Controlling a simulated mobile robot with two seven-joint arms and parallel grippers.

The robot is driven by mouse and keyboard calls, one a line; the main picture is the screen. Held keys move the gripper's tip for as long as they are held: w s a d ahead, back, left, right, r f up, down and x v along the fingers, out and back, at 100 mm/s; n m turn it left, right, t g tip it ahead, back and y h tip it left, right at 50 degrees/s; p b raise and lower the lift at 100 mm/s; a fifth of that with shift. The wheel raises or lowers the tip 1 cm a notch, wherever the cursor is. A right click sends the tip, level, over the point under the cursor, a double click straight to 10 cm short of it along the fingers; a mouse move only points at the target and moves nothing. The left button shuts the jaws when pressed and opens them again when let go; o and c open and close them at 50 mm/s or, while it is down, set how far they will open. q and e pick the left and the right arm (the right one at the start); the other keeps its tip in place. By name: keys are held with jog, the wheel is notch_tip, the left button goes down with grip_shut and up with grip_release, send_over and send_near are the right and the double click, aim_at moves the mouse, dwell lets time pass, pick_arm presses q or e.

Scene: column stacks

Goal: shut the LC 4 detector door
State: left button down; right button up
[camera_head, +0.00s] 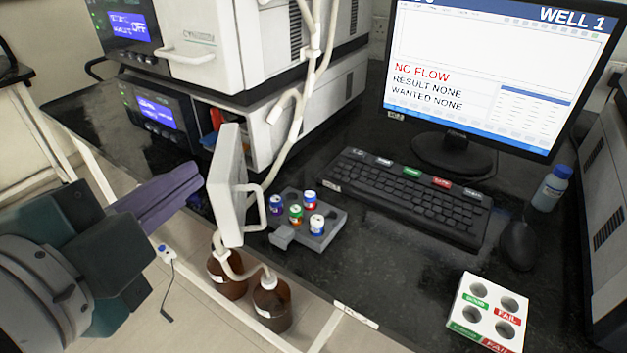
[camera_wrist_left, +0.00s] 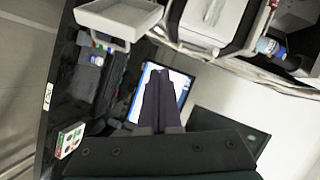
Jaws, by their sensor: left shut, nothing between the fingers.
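The detector door (camera_head: 226,185) is a white panel standing open, swung out from the front of the lower unit in the left stack. Its bow handle (camera_head: 262,207) is on its right side. Coloured items show in the opening behind it. My left gripper (camera_head: 198,177) is shut and empty, its purple fingers pointing at the door's left side; I cannot tell whether they touch. In the left wrist view the gripper (camera_wrist_left: 158,72) shows closed fingers, and a white panel, apparently the door (camera_wrist_left: 118,20), is at upper left. My right gripper is not seen. No LC 4 label is readable.
A grey vial tray (camera_head: 333,212) with several capped vials is just right of the handle. Brown bottles (camera_head: 272,305) with tubing stand below the door. A keyboard (camera_head: 405,195), monitor (camera_head: 480,80) and white rack (camera_head: 490,312) are farther right. White tubing hangs beside the stack.

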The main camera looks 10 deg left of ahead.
aim_at(265, 222)
pick_arm(q)
jog(key=d+f+m+t+h+b, duration=0.1)
jog(key=d+f+m+h+b, duration=0.15)
jog(key=f+b, duration=0.45)
jog(key=d+f+m+t+h+b, duration=0.1)
jog(key=d+f+m+t+b, duration=0.15)
jog(key=f+b, duration=0.35)
jog(key=w+d+m+b, duration=0.1)
jog(key=w+d+m, duration=0.1)
jog(key=w, duration=0.8)
jog(key=a, duration=0.2)
jog(key=a+g, duration=0.1)
jog(key=a, duration=0.1)
jog(key=shift+s+f+h, duration=0.25)
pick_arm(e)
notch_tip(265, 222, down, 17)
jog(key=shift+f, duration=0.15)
pick_arm(q)
jog(key=shift+s, duration=0.1)
jog(key=shift+s+a+m+h+p, duration=0.3)
jog(key=shift+a+h+p, duration=0.05)
jog(key=shift+a+h, duration=0.25)
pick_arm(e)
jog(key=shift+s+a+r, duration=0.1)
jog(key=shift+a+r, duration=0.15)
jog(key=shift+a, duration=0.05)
